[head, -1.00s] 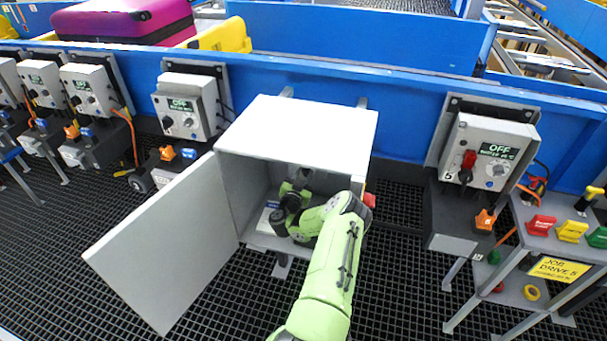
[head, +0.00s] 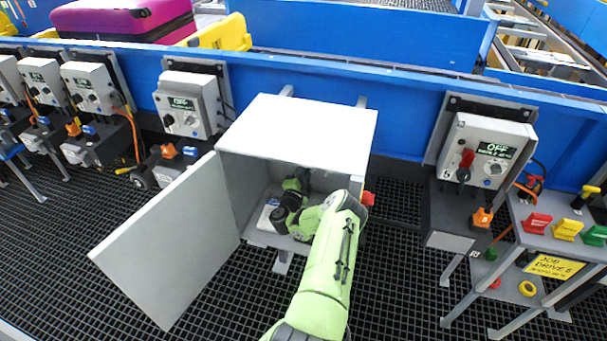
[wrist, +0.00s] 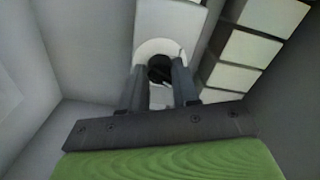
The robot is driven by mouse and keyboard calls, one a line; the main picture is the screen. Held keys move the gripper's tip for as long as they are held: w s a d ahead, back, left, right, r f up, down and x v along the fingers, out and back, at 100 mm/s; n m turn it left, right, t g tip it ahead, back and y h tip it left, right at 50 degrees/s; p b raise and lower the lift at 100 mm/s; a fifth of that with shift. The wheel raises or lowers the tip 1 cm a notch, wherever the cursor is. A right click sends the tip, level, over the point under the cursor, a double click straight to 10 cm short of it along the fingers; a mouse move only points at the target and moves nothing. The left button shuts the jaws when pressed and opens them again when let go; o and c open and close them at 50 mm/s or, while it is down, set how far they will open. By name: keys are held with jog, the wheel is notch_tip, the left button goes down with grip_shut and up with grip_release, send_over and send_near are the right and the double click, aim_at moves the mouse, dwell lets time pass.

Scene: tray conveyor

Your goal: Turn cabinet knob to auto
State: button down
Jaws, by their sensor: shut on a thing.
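The open grey cabinet (head: 300,122) stands in the middle of the head view, its door (head: 165,245) swung out to the left. My green arm reaches into it. In the wrist view my gripper (wrist: 160,72) is shut on a small dark knob (wrist: 159,66). The knob sits on a round pale plate on a white panel (wrist: 170,20) at the back. The knob's pointer and any auto mark cannot be made out. In the head view my arm and wrist hide the knob and fingers.
A red button (head: 368,198) sticks out of the cabinet's right side. Inside, white blocks (wrist: 248,48) line the right in the wrist view. Control boxes reading OFF (head: 490,150) stand on both sides. A yellow-signed stand (head: 553,267) is at the right. The floor is black grating.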

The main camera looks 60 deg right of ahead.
jog(key=shift+f+m, duration=0.1)
jog(key=shift+m, duration=2.1)
jog(key=c, duration=0.8)
grip_release()
jog(key=shift+a, duration=0.1)
jog(key=a+p, duration=0.4)
jog(key=a, duration=0.1)
jog(key=s+a+p, duration=0.1)
jog(key=a+p, duration=0.3)
jog(key=a, duration=0.1)
jog(key=s+a+p, duration=0.1)
jog(key=a+p, duration=0.4)
jog(key=shift+s+a, duration=0.25)
